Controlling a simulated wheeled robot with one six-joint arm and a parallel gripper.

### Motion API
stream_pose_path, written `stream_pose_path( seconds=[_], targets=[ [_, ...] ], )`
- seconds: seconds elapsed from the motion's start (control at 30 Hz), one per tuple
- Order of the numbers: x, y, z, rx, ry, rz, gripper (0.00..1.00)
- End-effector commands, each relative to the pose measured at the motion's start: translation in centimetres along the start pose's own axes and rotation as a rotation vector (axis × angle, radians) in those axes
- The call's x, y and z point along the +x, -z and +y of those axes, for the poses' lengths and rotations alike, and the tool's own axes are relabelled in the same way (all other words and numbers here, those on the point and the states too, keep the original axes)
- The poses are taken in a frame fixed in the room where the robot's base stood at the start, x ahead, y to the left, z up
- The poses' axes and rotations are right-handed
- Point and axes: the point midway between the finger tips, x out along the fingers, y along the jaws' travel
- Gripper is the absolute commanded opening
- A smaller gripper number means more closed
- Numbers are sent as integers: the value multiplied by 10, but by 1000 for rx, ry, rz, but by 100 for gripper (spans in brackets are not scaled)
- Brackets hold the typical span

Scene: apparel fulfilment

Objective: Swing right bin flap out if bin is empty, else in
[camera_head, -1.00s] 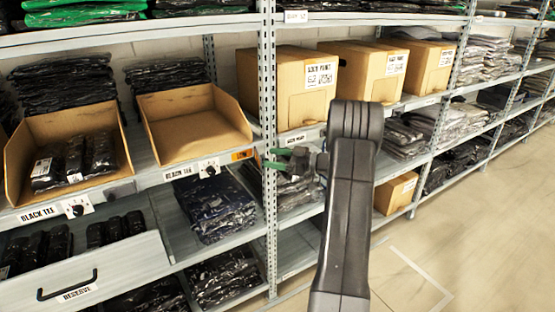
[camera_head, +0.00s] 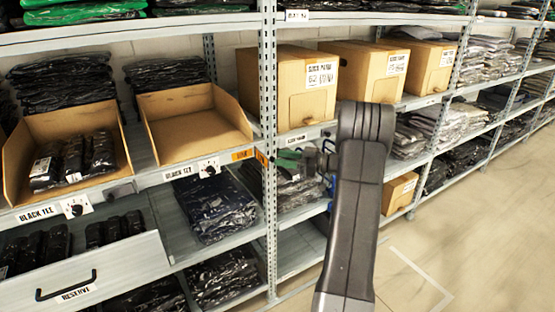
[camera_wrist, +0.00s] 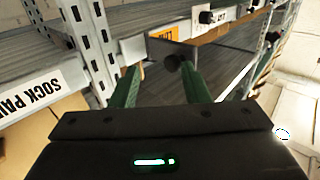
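The right bin (camera_head: 195,135) is an open cardboard tray on the middle shelf, and its visible inside is empty. An orange tag (camera_head: 242,155) sits on the shelf edge at its right corner. A second small orange piece (camera_head: 261,158) shows beside it at the post. In the wrist view, an orange plate (camera_wrist: 164,34) shows on the rail. A dark round knob (camera_wrist: 173,62) appears just beyond my gripper (camera_wrist: 161,72), between its green fingers. The fingers are apart, and I see nothing held. In the head view, my arm partly hides the gripper, right of the post.
The left bin (camera_head: 113,122) holds several black packages. A dial (camera_head: 208,167) is on the right bin's shelf edge. A perforated post (camera_head: 268,120) stands between the bins and the sock boxes (camera_head: 285,82). A drawer marked RESERVE (camera_head: 120,272) is at lower left. The floor at right is clear.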

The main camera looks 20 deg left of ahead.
Motion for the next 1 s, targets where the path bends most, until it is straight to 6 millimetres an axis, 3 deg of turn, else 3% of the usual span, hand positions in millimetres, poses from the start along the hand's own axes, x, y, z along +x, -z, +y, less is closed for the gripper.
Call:
stream_pose_path(
  seconds=[0.2,0.4,0.6,1.0],
  targets=[
    [-56,-1,0,1,-5,0,41],
    [-93,-1,-2,2,0,1,41],
    [-109,0,-3,2,3,1,41],
    [-109,0,-4,3,4,2,41]
  ],
)
